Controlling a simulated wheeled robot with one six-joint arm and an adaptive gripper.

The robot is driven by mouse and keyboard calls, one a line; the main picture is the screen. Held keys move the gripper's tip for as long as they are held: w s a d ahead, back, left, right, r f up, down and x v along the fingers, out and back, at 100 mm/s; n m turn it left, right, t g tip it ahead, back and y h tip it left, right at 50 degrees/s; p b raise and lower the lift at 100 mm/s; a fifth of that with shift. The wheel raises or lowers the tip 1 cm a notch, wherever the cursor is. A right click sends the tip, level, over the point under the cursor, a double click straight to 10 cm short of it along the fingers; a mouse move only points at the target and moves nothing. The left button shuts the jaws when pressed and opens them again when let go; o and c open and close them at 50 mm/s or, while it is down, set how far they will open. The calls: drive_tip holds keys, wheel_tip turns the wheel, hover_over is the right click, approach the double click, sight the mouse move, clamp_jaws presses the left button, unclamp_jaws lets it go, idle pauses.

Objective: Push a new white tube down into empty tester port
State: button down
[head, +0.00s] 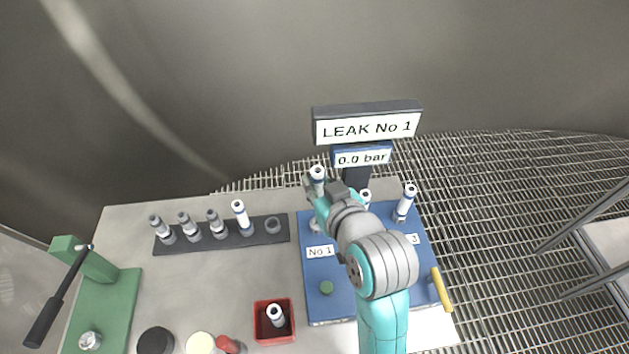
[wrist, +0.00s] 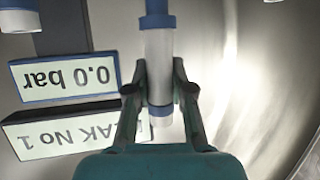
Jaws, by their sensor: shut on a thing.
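My gripper (head: 317,190) is shut on a white tube (head: 318,174) with dark blue bands. In the wrist view the fingers (wrist: 160,100) close on both sides of the tube (wrist: 159,60). The tube is about upright over the No 1 side of the blue tester (head: 312,277). A grey port (head: 314,225) shows just below, behind the No 1 label. The gripper hides the tube's lower end, and I cannot tell its exact gap to the port. Another white tube (head: 404,204) stands at No 3, and one (head: 365,196) between is partly hidden by my arm.
A sign (head: 367,127) reads LEAK No 1, and a display (head: 362,157) reads 0.0 bar. A dark rack (head: 256,233) at left holds several tubes and one empty ring (head: 273,225). A red bin (head: 259,331) holds a tube (head: 275,315). A green press (head: 95,262) stands far left.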

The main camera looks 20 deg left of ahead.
drive_tip(key=shift+f, duration=2.9)
drive_tip(key=shift+f, duration=1.65)
drive_tip(key=c, duration=0.9)
unclamp_jaws()
drive_tip(key=shift+c, duration=0.2)
drive_tip(key=v, duration=1.2)
drive_tip(key=shift+a, duration=0.1)
